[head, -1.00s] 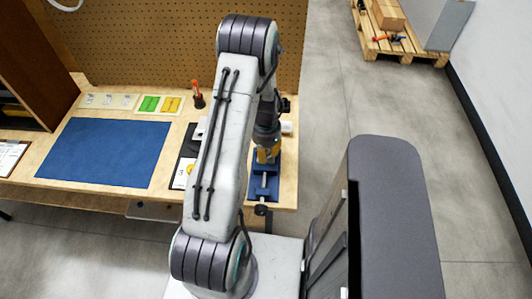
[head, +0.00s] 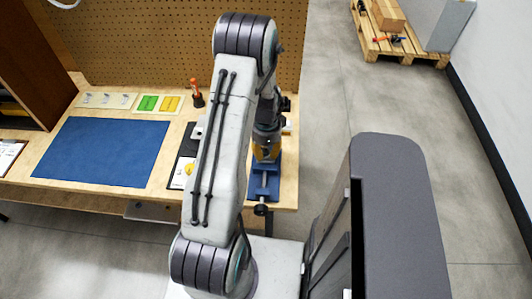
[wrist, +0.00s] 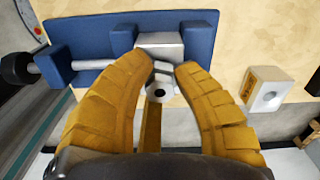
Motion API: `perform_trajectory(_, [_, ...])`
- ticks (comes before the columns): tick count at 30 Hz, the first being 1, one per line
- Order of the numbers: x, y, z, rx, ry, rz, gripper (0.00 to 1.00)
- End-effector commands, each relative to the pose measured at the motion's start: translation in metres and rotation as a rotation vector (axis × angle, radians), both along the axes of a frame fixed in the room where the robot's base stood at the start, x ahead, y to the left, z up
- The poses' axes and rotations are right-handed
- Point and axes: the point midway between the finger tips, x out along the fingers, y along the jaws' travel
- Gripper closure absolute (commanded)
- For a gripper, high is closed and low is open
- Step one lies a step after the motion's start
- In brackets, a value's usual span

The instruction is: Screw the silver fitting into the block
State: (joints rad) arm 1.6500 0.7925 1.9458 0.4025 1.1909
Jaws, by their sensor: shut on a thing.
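The silver fitting (wrist: 161,84), with a hex part and a dark hole in its end, is between the yellow fingertips of my gripper (wrist: 160,67) in the wrist view. My gripper is shut on it. The silver-grey block (wrist: 160,42) sits directly beyond the fitting, between the jaws of the blue vise (wrist: 199,32). The fitting appears lined up with the block; how deep it sits in the block is hidden. In the head view my gripper (head: 266,153) is over the blue vise (head: 263,187) at the bench's right end, and the fitting cannot be made out.
The vise screw and black knob (wrist: 17,68) stick out at the left in the wrist view. A pale part with a yellow label (wrist: 266,90) is on the right. In the head view, the blue mat (head: 100,152) is clear, and an orange-handled tool (head: 196,93) stands behind.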

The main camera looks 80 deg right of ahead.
Motion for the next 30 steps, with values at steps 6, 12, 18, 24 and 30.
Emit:
perform_trajectory(6, [0.0000,0.0010,-0.0018,0.003,0.000,-0.128,1.00])
perform_trajectory(12, [0.0000,0.0013,-0.0011,0.004,0.000,-0.141,1.00])
perform_trajectory(18, [0.0000,0.0013,-0.0018,0.004,0.000,-0.161,1.00])
perform_trajectory(24, [0.0000,0.0009,-0.0029,0.002,-0.001,-0.330,1.00])
perform_trajectory(30, [0.0000,0.0013,-0.0023,0.004,0.000,-0.466,1.00])
